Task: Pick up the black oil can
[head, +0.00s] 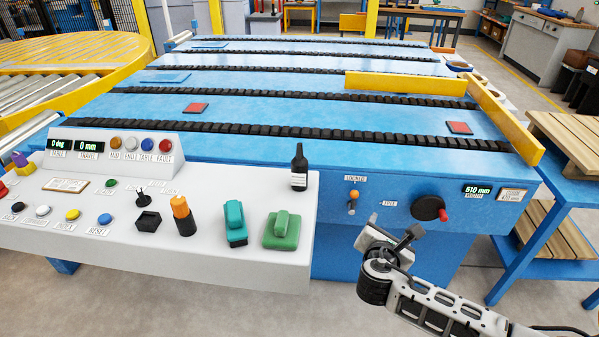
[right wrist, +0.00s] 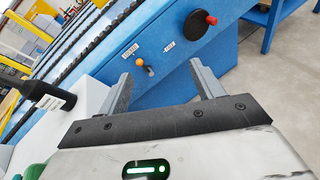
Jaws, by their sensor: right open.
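The black oil can (head: 299,168) is a dark bottle with a narrow neck and a white label. It stands upright at the right end of the white control console (head: 250,188). In the right wrist view the black oil can (right wrist: 45,92) shows at the left edge, tilted by the camera angle. My right gripper (head: 388,238) is to the right of the console, in front of the blue machine, apart from the can. In the right wrist view its two fingers (right wrist: 160,85) are spread with nothing between them. My left gripper is not in view.
A green block-shaped item (head: 282,230), a teal item (head: 235,222) and an orange-topped black item (head: 183,214) stand on the console near the can. The blue conveyor table (head: 300,100) lies behind. A knob with a red handle (head: 430,209) sticks out of its front.

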